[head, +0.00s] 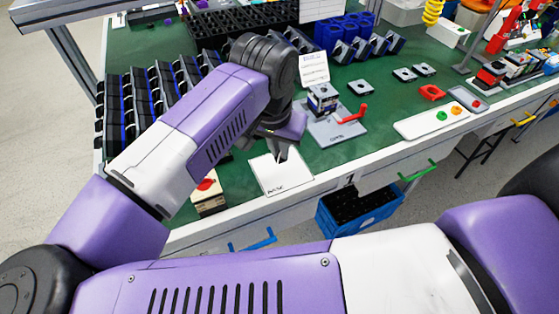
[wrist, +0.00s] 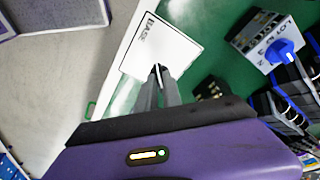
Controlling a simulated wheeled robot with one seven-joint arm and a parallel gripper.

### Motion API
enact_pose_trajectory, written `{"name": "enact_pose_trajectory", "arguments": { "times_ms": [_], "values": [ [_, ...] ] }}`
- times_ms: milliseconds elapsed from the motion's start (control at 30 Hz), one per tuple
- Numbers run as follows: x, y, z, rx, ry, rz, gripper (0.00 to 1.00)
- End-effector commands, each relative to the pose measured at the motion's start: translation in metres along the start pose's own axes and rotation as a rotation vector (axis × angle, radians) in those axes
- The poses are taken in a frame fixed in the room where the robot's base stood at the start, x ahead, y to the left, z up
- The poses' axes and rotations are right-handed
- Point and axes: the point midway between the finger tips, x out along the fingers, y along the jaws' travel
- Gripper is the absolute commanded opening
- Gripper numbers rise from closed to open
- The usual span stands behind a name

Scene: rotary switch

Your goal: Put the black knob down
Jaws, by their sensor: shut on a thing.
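My gripper (head: 281,154) points down over a white square plate (head: 283,176) near the table's front edge. In the wrist view my gripper (wrist: 158,72) has its fingers close together at the lower edge of the same plate (wrist: 160,45). A thin dark piece with a white line, the black knob (wrist: 158,71), shows between the fingertips. The fingers hide most of it. I cannot tell whether it touches the plate.
A grey plate with a red handle (head: 353,115) lies to the right, behind. A grey box with a blue knob (wrist: 279,50) shows in the wrist view. Black racks (head: 150,95) fill the left.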

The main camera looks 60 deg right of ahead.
Motion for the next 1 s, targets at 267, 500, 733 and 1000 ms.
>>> {"name": "enact_pose_trajectory", "arguments": {
  "times_ms": [267, 500, 733, 1000],
  "values": [
    [0.025, 0.001, 0.006, -0.003, 0.001, 0.003, 0.00],
    [0.047, 0.000, 0.011, -0.001, 0.001, 0.000, 0.00],
    [0.047, 0.000, 0.012, 0.000, 0.000, -0.001, 0.00],
    [0.049, 0.000, 0.012, 0.000, 0.000, -0.001, 0.17]
  ]
}}
